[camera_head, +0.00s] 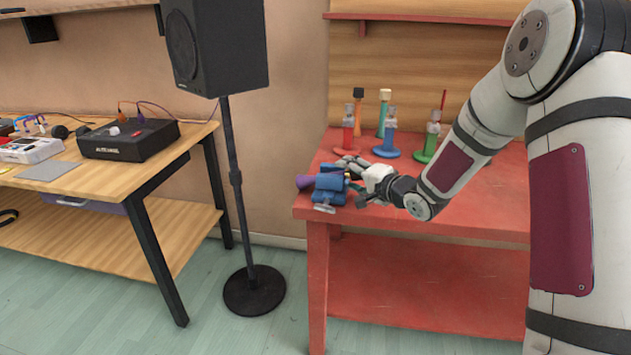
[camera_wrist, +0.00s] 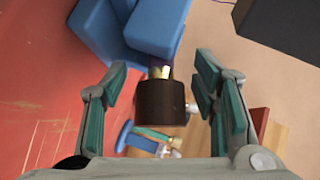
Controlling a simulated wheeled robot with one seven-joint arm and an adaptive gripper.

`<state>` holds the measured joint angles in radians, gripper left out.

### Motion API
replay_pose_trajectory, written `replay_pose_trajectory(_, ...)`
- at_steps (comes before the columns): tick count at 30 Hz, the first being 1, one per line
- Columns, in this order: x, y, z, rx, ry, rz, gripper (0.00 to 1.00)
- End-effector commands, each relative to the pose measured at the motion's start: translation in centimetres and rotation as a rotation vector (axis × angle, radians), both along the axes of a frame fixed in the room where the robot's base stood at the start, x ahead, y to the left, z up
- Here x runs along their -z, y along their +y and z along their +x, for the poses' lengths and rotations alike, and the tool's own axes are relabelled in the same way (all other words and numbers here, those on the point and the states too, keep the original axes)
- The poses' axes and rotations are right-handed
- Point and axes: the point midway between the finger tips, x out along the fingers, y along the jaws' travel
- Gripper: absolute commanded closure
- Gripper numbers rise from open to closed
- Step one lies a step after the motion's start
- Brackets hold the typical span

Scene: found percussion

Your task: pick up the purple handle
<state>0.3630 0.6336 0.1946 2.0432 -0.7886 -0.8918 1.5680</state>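A purple piece (camera_head: 304,182), which looks like the purple handle, shows at the left front corner of the red table (camera_head: 440,224), beside blue blocky parts (camera_head: 329,184). My gripper (camera_wrist: 160,72) is open, with its green-padded fingers apart. A dark brown cylinder (camera_wrist: 162,101) sits between the fingers in the wrist view, with gaps on both sides. Blue blocky parts (camera_wrist: 150,28) lie just beyond the cylinder there. Only a thin purplish sliver shows by them, and I cannot tell if it is the handle. In the head view my gripper is beside the blue parts, partly hidden.
Several stands with coloured round bases, including a blue one (camera_head: 386,152), stand behind on the red table. A black speaker (camera_head: 215,44) on a pole stands left of it. A wooden table (camera_head: 105,181) with a black box (camera_head: 128,139) is further left.

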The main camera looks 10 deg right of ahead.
Motion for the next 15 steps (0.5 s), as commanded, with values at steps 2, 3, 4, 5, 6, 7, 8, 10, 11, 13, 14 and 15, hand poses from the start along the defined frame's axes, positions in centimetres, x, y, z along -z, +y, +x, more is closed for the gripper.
replay_pose_trajectory(2, 0.0, -0.01, -0.02, 0.0, 0.0, 0.0, 0.69)
replay_pose_trajectory(3, 0.0, -0.01, -0.02, 0.0, 0.0, 0.0, 0.78)
replay_pose_trajectory(4, 0.0, -0.01, -0.02, 0.0, 0.0, 0.0, 0.85)
replay_pose_trajectory(5, 0.0, -0.01, -0.02, 0.0, 0.0, 0.0, 0.92)
replay_pose_trajectory(6, -0.01, -0.02, -0.02, 0.0, 0.0, 0.0, 1.0)
replay_pose_trajectory(7, -0.01, -0.01, -0.03, 0.0, 0.0, 0.0, 1.0)
replay_pose_trajectory(8, -0.06, -0.01, 0.0, 0.0, -0.001, 0.0, 1.0)
replay_pose_trajectory(10, -0.05, -0.01, 0.0, 0.0, -0.001, 0.0, 1.0)
replay_pose_trajectory(11, -0.05, -0.01, -0.02, 0.0, -0.001, 0.0, 1.0)
replay_pose_trajectory(13, -0.07, -0.01, -0.01, 0.0, -0.001, 0.0, 1.0)
replay_pose_trajectory(14, -0.13, -0.02, -0.01, 0.0, -0.001, 0.0, 1.0)
replay_pose_trajectory(15, -0.29, -0.02, -0.01, 0.0, -0.002, 0.001, 1.0)
